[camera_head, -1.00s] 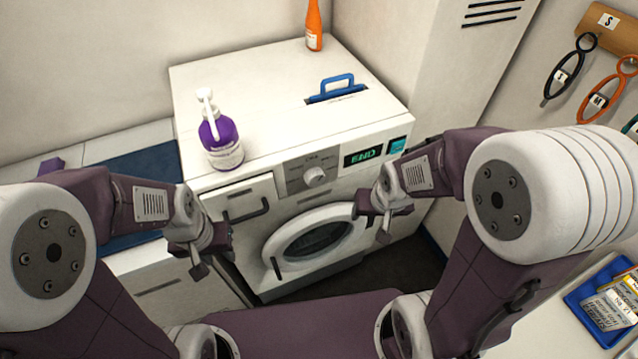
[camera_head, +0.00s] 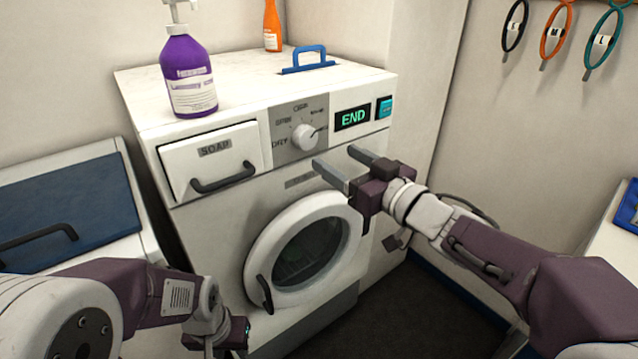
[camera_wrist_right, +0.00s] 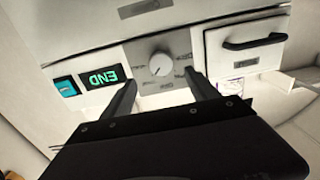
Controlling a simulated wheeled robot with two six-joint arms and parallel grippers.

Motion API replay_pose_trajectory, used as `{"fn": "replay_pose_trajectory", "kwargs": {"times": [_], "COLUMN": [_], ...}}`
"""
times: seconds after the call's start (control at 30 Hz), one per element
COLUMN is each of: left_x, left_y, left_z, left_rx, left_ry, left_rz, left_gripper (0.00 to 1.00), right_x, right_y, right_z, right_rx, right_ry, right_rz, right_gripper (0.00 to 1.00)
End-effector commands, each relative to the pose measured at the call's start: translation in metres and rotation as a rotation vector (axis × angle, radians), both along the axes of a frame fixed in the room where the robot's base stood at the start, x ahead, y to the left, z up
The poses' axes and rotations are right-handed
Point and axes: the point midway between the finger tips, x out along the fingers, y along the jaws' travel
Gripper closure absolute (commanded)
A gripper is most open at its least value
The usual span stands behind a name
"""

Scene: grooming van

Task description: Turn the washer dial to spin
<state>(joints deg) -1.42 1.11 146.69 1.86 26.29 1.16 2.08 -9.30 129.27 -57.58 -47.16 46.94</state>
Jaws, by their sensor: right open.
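The washer (camera_head: 215,225) stands against the back wall. Its round white dial (camera_head: 304,137) sits on a grey panel, ringed by small labels I cannot read with certainty; a dark mark on the knob seems to face right. The dial also shows in the right wrist view (camera_wrist_right: 160,64). My right gripper (camera_head: 335,158) is open and empty, below and right of the dial, apart from it. In the right wrist view the dial lies between and beyond the two fingertips (camera_wrist_right: 160,80). My left gripper (camera_head: 222,335) is low in front of the washer, its jaws unclear.
The display (camera_head: 352,118) reads END. The soap drawer (camera_head: 213,158) is left of the dial, the round door (camera_head: 305,250) below. The front right floor is clear.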

Motion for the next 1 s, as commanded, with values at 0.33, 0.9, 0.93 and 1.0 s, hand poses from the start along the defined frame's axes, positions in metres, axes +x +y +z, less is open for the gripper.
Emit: {"fn": "replay_pose_trajectory", "kwargs": {"times": [0.33,0.9,0.93,1.0], "left_x": [0.0,0.0,0.0,0.0], "left_y": [0.0,0.0,0.0,0.0], "left_z": [-0.012,-0.024,-0.024,-0.024], "left_rx": [0.0,0.0,0.0,0.0], "left_ry": [-0.001,-0.001,-0.001,-0.001], "left_rz": [0.0,0.0,0.0,0.0], "left_gripper": [0.64,0.64,0.64,0.64], "right_x": [0.021,0.074,0.074,0.074], "right_y": [0.016,0.053,0.053,0.053], "right_z": [-0.005,-0.001,-0.001,-0.001], "right_rx": [0.0,0.0,0.0,0.0], "right_ry": [0.0,0.001,0.001,0.001], "right_rz": [0.002,-0.003,-0.003,-0.003], "right_gripper": [0.31,0.31,0.31,0.34]}}
